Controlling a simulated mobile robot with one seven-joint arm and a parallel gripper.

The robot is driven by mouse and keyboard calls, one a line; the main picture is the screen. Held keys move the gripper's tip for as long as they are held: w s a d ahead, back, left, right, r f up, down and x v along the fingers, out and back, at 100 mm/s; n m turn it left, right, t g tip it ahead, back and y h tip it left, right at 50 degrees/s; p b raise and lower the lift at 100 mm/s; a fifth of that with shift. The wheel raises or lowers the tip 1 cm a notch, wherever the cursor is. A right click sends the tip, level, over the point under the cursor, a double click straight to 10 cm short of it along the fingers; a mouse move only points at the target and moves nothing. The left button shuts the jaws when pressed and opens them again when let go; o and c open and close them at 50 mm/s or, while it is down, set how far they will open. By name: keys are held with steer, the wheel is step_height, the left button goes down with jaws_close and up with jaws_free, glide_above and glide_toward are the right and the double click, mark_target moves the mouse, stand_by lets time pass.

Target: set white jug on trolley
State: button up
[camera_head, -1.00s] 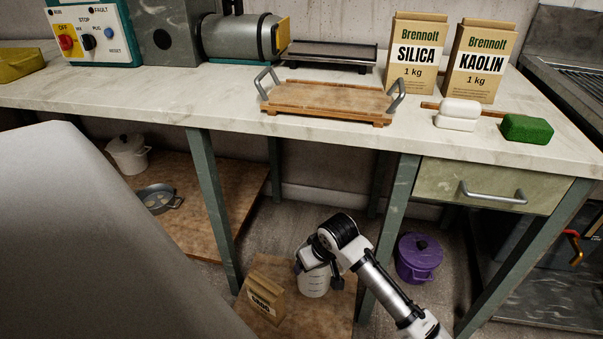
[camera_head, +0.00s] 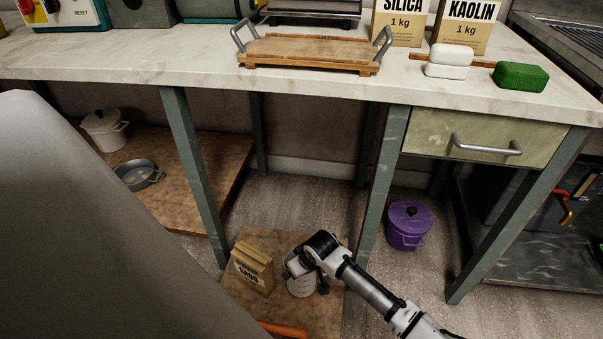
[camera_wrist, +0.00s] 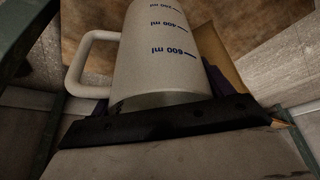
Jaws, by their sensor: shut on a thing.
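The white jug (camera_head: 301,286) has a side handle and blue millilitre marks, which show in the wrist view (camera_wrist: 160,45). My gripper (camera_head: 306,272) is shut on the jug; a dark finger (camera_wrist: 170,122) crosses it in the wrist view. The trolley (camera_head: 238,297) is a low brown wooden platform with an orange bar (camera_head: 284,328) at its near side. The jug is over the trolley's right part, beside a bag. I cannot tell whether its base touches the platform; my gripper hides part of the jug.
A GROG bag (camera_head: 252,268) stands on the trolley, left of the jug. Table legs (camera_head: 193,175) rise behind and a purple pot (camera_head: 408,225) stands on the floor to the right. A wooden tray (camera_head: 310,52) is on the worktop above. Bare platform shows in front of the bag.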

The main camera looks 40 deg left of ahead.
steer(key=shift+f+b, duration=0.65)
steer(key=shift+f, duration=1.4)
steer(key=o, duration=1.5)
steer(key=shift+f, duration=0.2)
steer(key=shift+r, duration=0.15)
steer(key=p+v, duration=0.3)
steer(key=v, duration=0.9)
steer(key=shift+p, duration=0.3)
